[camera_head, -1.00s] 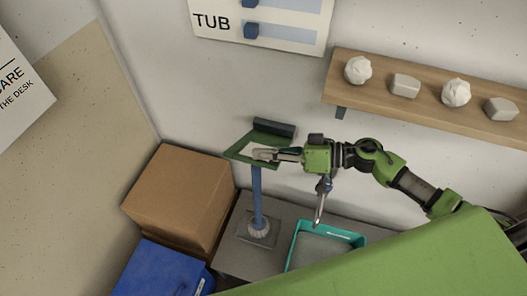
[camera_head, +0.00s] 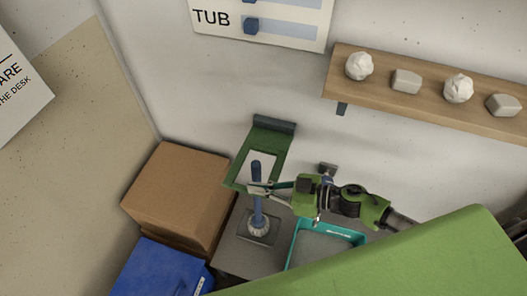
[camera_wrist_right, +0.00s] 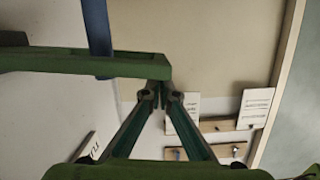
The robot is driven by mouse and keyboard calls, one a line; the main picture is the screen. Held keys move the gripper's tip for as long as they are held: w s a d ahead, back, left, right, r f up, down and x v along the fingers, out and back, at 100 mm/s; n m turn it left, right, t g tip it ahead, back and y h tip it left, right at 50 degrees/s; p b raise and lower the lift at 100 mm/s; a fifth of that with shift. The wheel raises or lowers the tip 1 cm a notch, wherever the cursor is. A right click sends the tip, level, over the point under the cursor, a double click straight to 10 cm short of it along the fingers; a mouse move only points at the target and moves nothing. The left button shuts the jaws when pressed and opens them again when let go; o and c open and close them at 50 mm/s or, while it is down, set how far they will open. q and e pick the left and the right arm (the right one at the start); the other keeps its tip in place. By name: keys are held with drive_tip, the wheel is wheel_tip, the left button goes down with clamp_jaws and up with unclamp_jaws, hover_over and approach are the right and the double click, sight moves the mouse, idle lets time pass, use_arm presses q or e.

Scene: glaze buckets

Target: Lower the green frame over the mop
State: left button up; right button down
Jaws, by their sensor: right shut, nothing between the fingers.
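The green frame (camera_head: 270,142) hangs from a dark bar on the wall and slopes down, with a pale opening in its middle. The mop (camera_head: 256,168) stands upright, blue handle up, pale bristles down. Its handle top shows against the opening; I cannot tell whether it passes through. My right gripper (camera_head: 257,189) is shut and empty, its tips by the frame's lower edge and overlapping the handle. In the right wrist view, the gripper (camera_wrist_right: 160,97) points at the end of a green frame bar (camera_wrist_right: 140,66), and the blue handle (camera_wrist_right: 97,28) crosses that bar. My left gripper is not in view.
A teal tub (camera_head: 300,238) stands right of the mop on the grey surface (camera_head: 232,252). A cardboard box (camera_head: 178,190) and a blue bin (camera_head: 160,270) are at the left. A wooden shelf (camera_head: 435,103) with several pale lumps is on the wall above right.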

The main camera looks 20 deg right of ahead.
sight(265, 198)
drive_tip(key=f+b, duration=0.1)
drive_tip(key=f, duration=0.2)
drive_tip(key=shift+s+a+f, duration=0.1)
drive_tip(key=shift+s+f, duration=0.2)
drive_tip(key=shift+f, duration=0.05)
drive_tip(key=shift+s+f, duration=0.1)
